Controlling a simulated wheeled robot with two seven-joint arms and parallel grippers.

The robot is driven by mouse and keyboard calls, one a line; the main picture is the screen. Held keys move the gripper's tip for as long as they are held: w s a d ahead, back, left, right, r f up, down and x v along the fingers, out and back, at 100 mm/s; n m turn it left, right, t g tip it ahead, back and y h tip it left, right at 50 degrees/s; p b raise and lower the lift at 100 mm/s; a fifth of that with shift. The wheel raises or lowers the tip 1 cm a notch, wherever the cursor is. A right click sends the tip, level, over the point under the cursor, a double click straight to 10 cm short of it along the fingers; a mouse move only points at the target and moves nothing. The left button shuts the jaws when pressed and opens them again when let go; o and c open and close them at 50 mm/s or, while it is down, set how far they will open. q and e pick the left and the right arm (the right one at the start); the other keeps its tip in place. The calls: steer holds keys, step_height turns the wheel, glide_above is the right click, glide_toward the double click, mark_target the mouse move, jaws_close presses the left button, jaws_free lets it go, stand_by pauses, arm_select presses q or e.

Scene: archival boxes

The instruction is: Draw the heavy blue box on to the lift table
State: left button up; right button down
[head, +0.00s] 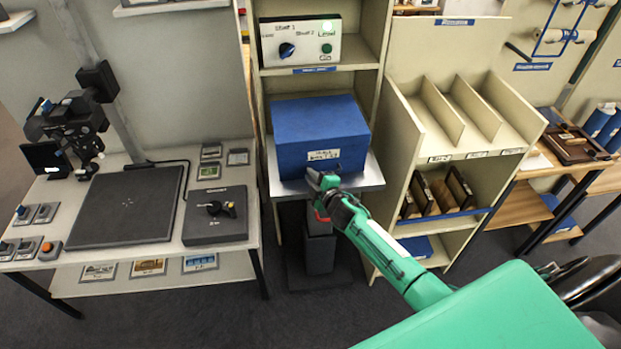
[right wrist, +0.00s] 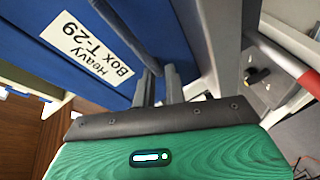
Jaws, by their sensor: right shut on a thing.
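The heavy blue box (head: 318,125) sits upright, its front part over the grey lift table plate (head: 365,178); I cannot tell if its rear still rests on the shelf. Its white label shows in the head view, and in the right wrist view the box (right wrist: 120,30) reads "Heavy Box T-29". The lift table stands on a dark column (head: 319,250). My left gripper is not visible.
A control panel (head: 300,42) with a blue knob and a lit green lamp is on the shelf above the box. A divided shelf unit (head: 410,90) stands close on the right. A bench (head: 230,230) with a camera stand (head: 75,120) is on the left.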

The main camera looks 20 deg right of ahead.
steer(key=shift+s+a+f, duration=0.15)
steer(key=shift+s+f, duration=0.2)
steer(key=shift+s, duration=0.1)
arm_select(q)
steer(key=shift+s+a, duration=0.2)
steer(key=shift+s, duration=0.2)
arm_select(e)
steer(key=c, duration=1.5)
jaws_free()
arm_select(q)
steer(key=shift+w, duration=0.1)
arm_select(e)
steer(key=shift+o, duration=0.7)
steer(key=shift+w+r, duration=0.15)
steer(key=shift+r, duration=0.05)
